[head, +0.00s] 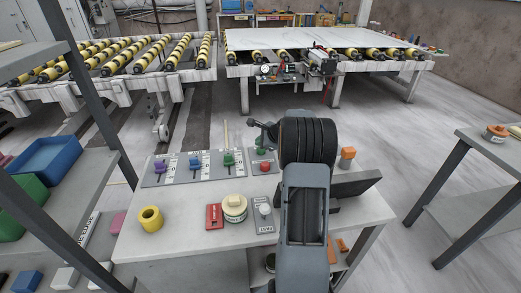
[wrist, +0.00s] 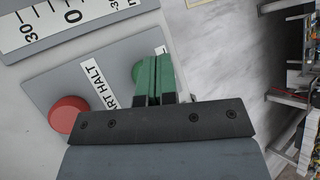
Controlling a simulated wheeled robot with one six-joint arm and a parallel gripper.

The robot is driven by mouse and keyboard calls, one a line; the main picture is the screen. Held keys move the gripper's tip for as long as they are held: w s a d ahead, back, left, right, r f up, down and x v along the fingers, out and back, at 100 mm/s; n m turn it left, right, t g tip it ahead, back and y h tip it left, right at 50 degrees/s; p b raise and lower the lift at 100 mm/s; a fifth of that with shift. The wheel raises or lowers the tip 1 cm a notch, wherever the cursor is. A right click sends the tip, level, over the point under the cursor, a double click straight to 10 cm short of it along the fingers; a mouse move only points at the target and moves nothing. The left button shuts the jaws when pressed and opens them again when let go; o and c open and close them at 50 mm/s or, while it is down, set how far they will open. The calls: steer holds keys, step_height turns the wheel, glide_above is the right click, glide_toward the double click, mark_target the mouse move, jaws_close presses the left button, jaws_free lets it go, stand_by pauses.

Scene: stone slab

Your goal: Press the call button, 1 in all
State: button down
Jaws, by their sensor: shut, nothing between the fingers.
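A small grey plate with a white round button (head: 264,209) stands on the near part of the bench. Its label is too small to read, so I cannot tell if this is the call button. A second panel carries a red button (wrist: 68,114), also in the head view (head: 264,167), and a label ending "ART HALT" (wrist: 103,80). A green button (wrist: 136,70) on that panel is partly hidden behind my fingers. My gripper (wrist: 152,58) has green fingers, shut and empty, over the green button's end of the panel. I cannot tell whether they touch it.
Purple, blue and green levers (head: 195,162) stand beside scales on the bench (head: 180,235).

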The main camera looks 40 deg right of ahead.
steer(key=shift+f+b, duration=0.5)
steer(key=shift+f, duration=0.1)
stand_by(0.8)
steer(key=shift+r, duration=0.1)
stand_by(0.3)
steer(key=shift+r+p, duration=0.8)
steer(key=shift+r, duration=0.1)
steer(key=shift+r, duration=0.1)
step_height(320, 180, up, 5)
steer(key=p, duration=0.4)
stand_by(0.8)
